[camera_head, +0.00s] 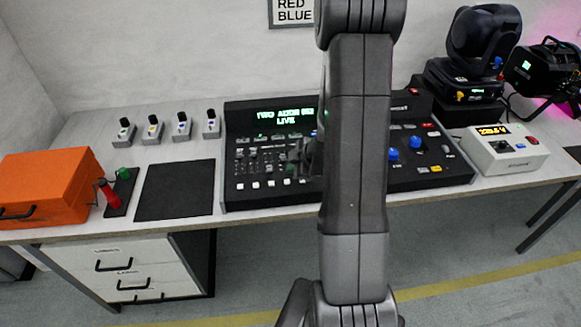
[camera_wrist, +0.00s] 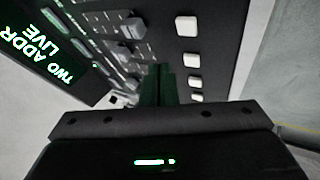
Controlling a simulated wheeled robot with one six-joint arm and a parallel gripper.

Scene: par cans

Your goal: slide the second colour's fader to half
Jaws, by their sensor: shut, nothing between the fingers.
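The black lighting console (camera_head: 270,200) stands on the table, partly hidden behind my arm. Its screen (camera_head: 285,116) glows green and reads "TWO ADDR" and "LIVE"; it also shows tilted in the wrist view (camera_wrist: 45,55). In the wrist view, grey fader caps (camera_wrist: 131,27) sit in slots between the screen and a row of white buttons (camera_wrist: 187,26). My gripper (camera_wrist: 158,72) is shut and empty, its dark fingertips low over the panel among the faders. I cannot tell whether they touch a cap. In the head view my gripper (camera_head: 306,155) is dark and partly hidden by my arm.
A wall sign (camera_head: 294,11) shows "RED" and "BLUE". Left of the console are several small grey units (camera_head: 152,129), a black mat (camera_head: 175,190) and an orange case (camera_head: 45,185). A white box (camera_head: 505,148) and black stage lights (camera_head: 484,45) stand right.

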